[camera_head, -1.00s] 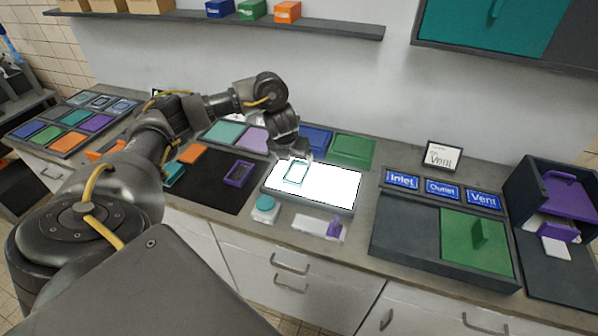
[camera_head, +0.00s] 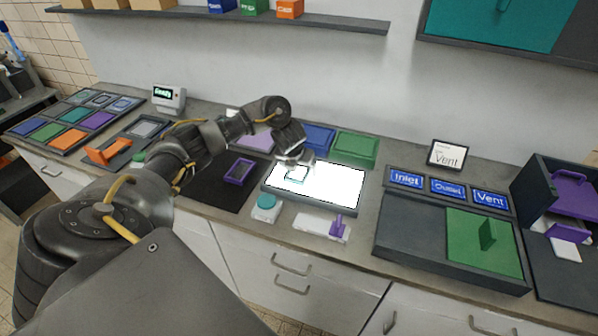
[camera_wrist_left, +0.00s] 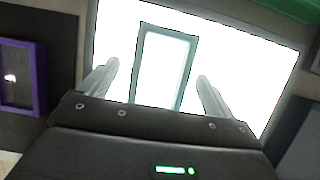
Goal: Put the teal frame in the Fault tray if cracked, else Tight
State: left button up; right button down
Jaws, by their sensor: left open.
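The teal frame (camera_head: 291,181), a thin rectangle with an open-looking middle, lies on the left part of the bright white light panel (camera_head: 335,187). In the left wrist view the frame (camera_wrist_left: 140,68) stands out against the glow; I make out no crack on its visible bars, and its near end is hidden behind my gripper body. My left gripper (camera_head: 297,163) is low over the frame. The left wrist view shows the gripper (camera_wrist_left: 157,72) open, one finger on each side of the frame, with gaps between. I cannot read Fault or Tight on any tray. My right gripper is out of view.
A purple frame (camera_head: 239,171) lies on the dark mat left of the panel. A teal button (camera_head: 266,201) and a purple-handled device (camera_head: 338,226) stand in front. Blue (camera_head: 318,138) and green (camera_head: 354,148) trays are behind. Labelled Inlet, Outlet and Vent bins (camera_head: 446,188) stand right.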

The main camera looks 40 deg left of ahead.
aim_at(299, 171)
pick_arm(q)
jog(key=c, duration=1.2)
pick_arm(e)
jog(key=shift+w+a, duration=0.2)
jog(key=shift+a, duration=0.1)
